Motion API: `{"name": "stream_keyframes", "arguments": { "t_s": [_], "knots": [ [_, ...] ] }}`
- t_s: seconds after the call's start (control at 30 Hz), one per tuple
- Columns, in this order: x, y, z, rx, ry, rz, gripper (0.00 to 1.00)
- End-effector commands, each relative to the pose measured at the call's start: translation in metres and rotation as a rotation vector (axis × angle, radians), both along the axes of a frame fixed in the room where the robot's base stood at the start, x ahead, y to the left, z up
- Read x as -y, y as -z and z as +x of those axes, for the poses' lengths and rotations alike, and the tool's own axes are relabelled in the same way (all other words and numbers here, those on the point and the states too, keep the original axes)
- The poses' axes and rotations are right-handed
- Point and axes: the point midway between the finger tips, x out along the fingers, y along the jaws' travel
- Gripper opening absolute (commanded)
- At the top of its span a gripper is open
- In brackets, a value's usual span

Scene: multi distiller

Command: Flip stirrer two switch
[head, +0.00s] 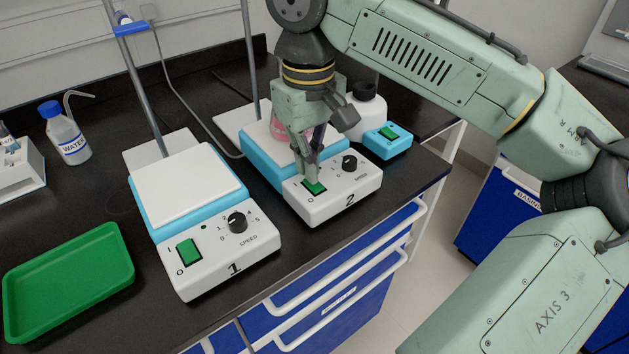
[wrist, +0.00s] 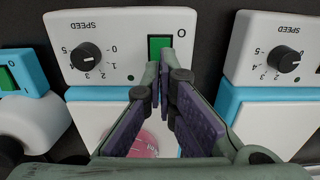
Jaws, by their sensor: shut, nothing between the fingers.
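Stirrer two (head: 338,200) is a white and blue unit marked 2, with a black speed knob (head: 349,163) and a green rocker switch (head: 315,188) on its sloped front. My gripper (head: 311,178) points down at this switch, with its fingers shut and empty. In the wrist view, the fingertips (wrist: 165,68) are at the lower edge of the green switch (wrist: 159,46) and hide part of it. I cannot tell whether they touch it. A flask with pink liquid (head: 280,128) stands on stirrer two, partly hidden behind my gripper.
Stirrer one (head: 225,262), with its own green switch and knob, stands to the left. A small blue device (head: 387,141) with a green switch and a white bottle are close on the right. A green tray (head: 70,280) and a water bottle (head: 66,135) are farther left.

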Motion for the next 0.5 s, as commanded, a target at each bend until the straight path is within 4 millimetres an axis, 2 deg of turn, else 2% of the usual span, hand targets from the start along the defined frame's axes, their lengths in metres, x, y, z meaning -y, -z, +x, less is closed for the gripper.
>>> {"name": "stream_keyframes", "arguments": {
  "t_s": [0.5],
  "knots": [
    [-0.0001, 0.0084, -0.0002, -0.001, 0.000, 0.001, 0.00]
  ]
}}
